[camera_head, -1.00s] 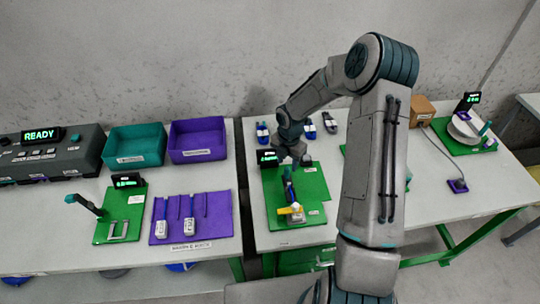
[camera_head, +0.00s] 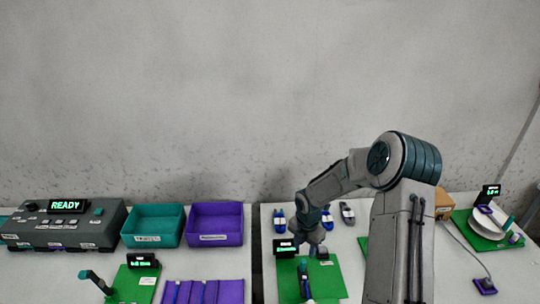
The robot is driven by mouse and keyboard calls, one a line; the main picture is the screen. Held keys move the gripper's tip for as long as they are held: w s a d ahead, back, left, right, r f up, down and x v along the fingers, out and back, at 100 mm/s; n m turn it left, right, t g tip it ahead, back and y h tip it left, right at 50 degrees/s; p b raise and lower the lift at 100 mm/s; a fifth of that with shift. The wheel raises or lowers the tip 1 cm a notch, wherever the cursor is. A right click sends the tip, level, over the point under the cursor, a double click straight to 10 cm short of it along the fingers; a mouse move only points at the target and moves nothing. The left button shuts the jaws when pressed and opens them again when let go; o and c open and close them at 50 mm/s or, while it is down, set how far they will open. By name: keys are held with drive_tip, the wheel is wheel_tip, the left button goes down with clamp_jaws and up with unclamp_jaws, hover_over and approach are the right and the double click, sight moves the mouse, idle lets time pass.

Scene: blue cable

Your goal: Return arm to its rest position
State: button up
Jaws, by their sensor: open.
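My arm rises from the right foreground, bends at its teal joint and reaches left over the right table (camera_head: 375,215). My gripper (camera_head: 313,251) points down beside the green board (camera_head: 325,278), near its small lit display (camera_head: 286,248). The gripper is open. No object shows between its fingers, though they are small and dark here. A teal and dark fixture (camera_head: 304,280) stands on the board just below the gripper.
Blue-and-white items (camera_head: 279,219) and a grey one (camera_head: 347,212) lie behind the gripper. A READY console (camera_head: 62,226), teal bin (camera_head: 153,226) and purple bin (camera_head: 215,224) stand left. A cardboard box (camera_head: 443,203) and another green board (camera_head: 476,232) are right.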

drive_tip(key=shift+d+r, duration=0.1)
drive_tip(key=shift+r, duration=0.25)
drive_tip(key=s+d+r+m+t+h+b, duration=0.1)
drive_tip(key=s+r+m+b, duration=0.1)
drive_tip(key=s+r+m, duration=0.6)
drive_tip(key=s+d+r+m+t+h+b, duration=0.1)
drive_tip(key=s+r+m, duration=0.2)
drive_tip(key=r+m, duration=0.5)
drive_tip(key=s+a+r+m+t+y+b, duration=0.1)
drive_tip(key=s+r+m, duration=0.2)
drive_tip(key=s+m, duration=0.2)
drive_tip(key=s+a+r+m+y+b, duration=0.1)
drive_tip(key=s+r+m, duration=0.3)
drive_tip(key=s, duration=0.7)
drive_tip(key=shift+m+t, duration=0.4)
drive_tip(key=shift+m, duration=0.6)
